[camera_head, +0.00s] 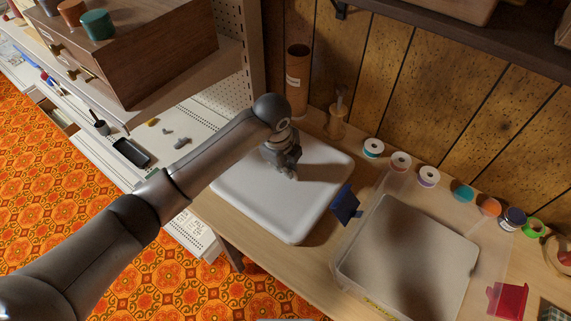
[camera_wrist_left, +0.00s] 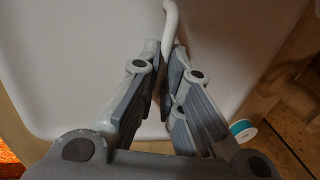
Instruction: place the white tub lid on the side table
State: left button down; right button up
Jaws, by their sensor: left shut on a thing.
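The white tub lid (camera_head: 260,205) is flat and broad, over the left part of the wooden side table (camera_head: 300,262). I cannot tell whether it touches the tabletop. My left gripper (camera_head: 288,172) is above the lid's upper middle part, pointing down. In the left wrist view, my left gripper's fingers (camera_wrist_left: 165,50) are shut on the lid's thin pale handle (camera_wrist_left: 171,20); the white lid (camera_wrist_left: 80,60) fills the picture behind them. The grip itself is partly hidden by the fingers. My right gripper is not in view.
A clear tub (camera_head: 345,262) with a pale slab inside stands right of the lid, a blue flap (camera_head: 345,204) at its side. Several thread spools (camera_head: 400,161) line the back. A brown cylinder (camera_head: 297,80) and a wooden stand (camera_head: 336,125) are behind the lid. A drawer cabinet (camera_head: 150,50) is upper left.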

aim_at(280, 180)
pick_arm(q)
jog(key=shift+f, duration=0.3)
jog(key=c, duration=1.6)
grip_release()
notch_tip(280, 180, up, 12)
jog(key=s+a, duration=0.1)
jog(key=s, duration=0.1)
jog(key=shift+a+b, duration=0.15)
jog(key=shift+b, duration=0.2)
